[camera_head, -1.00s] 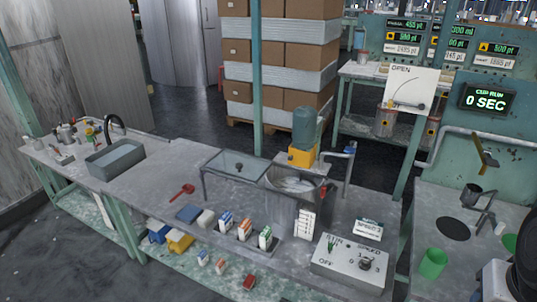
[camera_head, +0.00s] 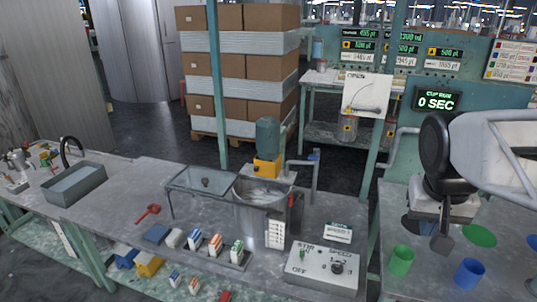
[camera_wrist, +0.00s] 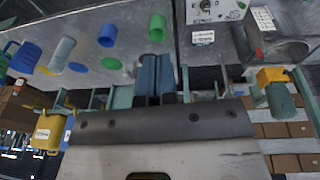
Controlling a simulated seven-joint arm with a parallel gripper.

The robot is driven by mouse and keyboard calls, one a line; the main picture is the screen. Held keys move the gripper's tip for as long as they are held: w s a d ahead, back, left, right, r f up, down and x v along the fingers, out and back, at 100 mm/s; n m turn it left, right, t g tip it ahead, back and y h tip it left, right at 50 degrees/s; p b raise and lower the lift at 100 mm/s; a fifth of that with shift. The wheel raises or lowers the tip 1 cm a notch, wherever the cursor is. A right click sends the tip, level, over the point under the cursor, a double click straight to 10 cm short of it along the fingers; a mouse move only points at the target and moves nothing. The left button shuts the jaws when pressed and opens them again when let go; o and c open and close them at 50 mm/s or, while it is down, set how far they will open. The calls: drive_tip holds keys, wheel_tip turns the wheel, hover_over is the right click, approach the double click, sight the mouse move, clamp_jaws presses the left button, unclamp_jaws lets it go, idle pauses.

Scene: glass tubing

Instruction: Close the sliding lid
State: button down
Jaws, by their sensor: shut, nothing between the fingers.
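The sliding lid (camera_head: 198,180) is a clear glass panel with a dark knob, on a metal frame over the bench. It lies to the left of the steel pot (camera_head: 262,218), whose top is mostly uncovered and shows pale contents. The pot also shows at the upper right of the wrist view (camera_wrist: 284,52). My gripper (camera_head: 441,243) is at the right, over the right-hand bench near the cups, well away from the lid and pot. Its fingers (camera_wrist: 155,75) are together and empty. I cannot make out the lid in the wrist view.
A motor with yellow base (camera_head: 267,145) and an upright pipe (camera_head: 315,178) stand behind the pot. A control box (camera_head: 325,268) stands in front right. Small cartons (camera_head: 215,243) line the front. Green (camera_head: 401,261) and blue (camera_head: 469,273) cups stand near my gripper.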

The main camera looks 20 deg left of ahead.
drive_tip(key=w+a+r+h, duration=0.1)
drive_tip(key=w+a+h, duration=0.1)
drive_tip(key=w+a, duration=2.15)
drive_tip(key=w+a+f, duration=0.2)
drive_tip(key=w+a, duration=0.1)
drive_tip(key=a, duration=0.5)
drive_tip(key=w+a+f+n+t, duration=0.1)
drive_tip(key=w+a+f, duration=0.1)
drive_tip(key=a, duration=0.5)
drive_tip(key=w+a+f, duration=0.2)
drive_tip(key=w+a, duration=0.1)
drive_tip(key=a, duration=0.5)
drive_tip(key=s+a+f+t, duration=0.1)
drive_tip(key=a+f, duration=0.4)
drive_tip(key=a, duration=0.6)
drive_tip(key=s+a+f+t+h, duration=0.1)
drive_tip(key=a+f, duration=0.4)
drive_tip(key=a, duration=0.6)
drive_tip(key=s+a+f, duration=0.2)
drive_tip(key=a+f, duration=0.3)
drive_tip(key=a, duration=0.6)
drive_tip(key=shift+a+f+n+t+h, duration=0.2)
drive_tip(key=shift+f+n+t+h, duration=0.1)
drive_tip(key=shift+f+t, duration=0.1)
drive_tip(key=shift+w+d+f, duration=0.1)
